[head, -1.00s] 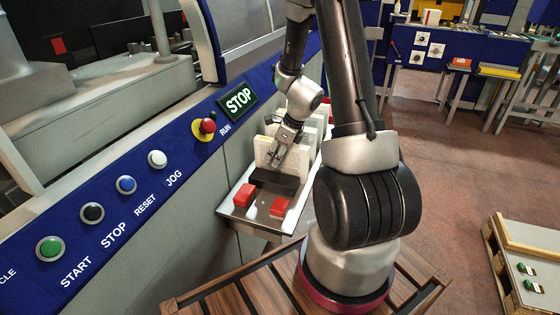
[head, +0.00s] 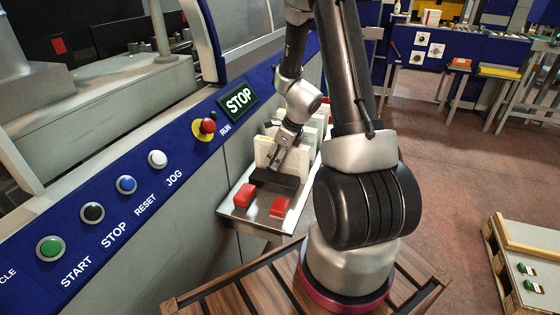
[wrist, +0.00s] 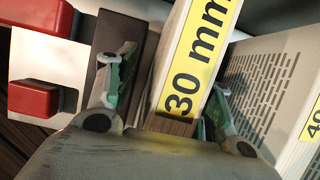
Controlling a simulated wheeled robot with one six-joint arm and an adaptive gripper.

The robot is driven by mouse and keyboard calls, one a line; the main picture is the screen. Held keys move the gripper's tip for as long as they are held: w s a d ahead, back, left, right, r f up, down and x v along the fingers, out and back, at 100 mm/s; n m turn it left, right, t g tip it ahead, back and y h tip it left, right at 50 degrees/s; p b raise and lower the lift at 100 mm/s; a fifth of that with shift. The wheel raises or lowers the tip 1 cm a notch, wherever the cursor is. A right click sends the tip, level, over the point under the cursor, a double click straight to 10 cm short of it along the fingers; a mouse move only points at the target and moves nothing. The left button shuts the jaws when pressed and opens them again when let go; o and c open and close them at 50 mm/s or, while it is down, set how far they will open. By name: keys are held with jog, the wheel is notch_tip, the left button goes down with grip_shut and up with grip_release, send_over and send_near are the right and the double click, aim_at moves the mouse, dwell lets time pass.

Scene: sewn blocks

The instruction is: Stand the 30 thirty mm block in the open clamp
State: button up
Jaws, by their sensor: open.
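The 30 mm block (wrist: 190,60) is pale with a yellow label reading "30 mm" and a wood-brown strip at its near end. My gripper (wrist: 170,85) is open, with one finger on each side of this block in the wrist view. The left finger overlaps a dark bar; the right finger is between the block and a grey perforated block. In the head view my gripper (head: 281,158) is in front of pale upright blocks. The dark bar (wrist: 128,30), possibly a clamp jaw, lies close beside the block and also shows in the head view (head: 275,180). Whether the fingers touch the block is unclear.
Two red pieces (head: 244,196) (head: 280,207) are on the metal shelf (head: 255,221) in front of the dark bar. A grey perforated block (wrist: 262,85) with a yellow "40" label stands right of the 30 mm block. The blue control panel (head: 110,210) borders the shelf's left side.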

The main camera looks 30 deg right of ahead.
jog(key=shift+c, duration=0.4)
grip_shut()
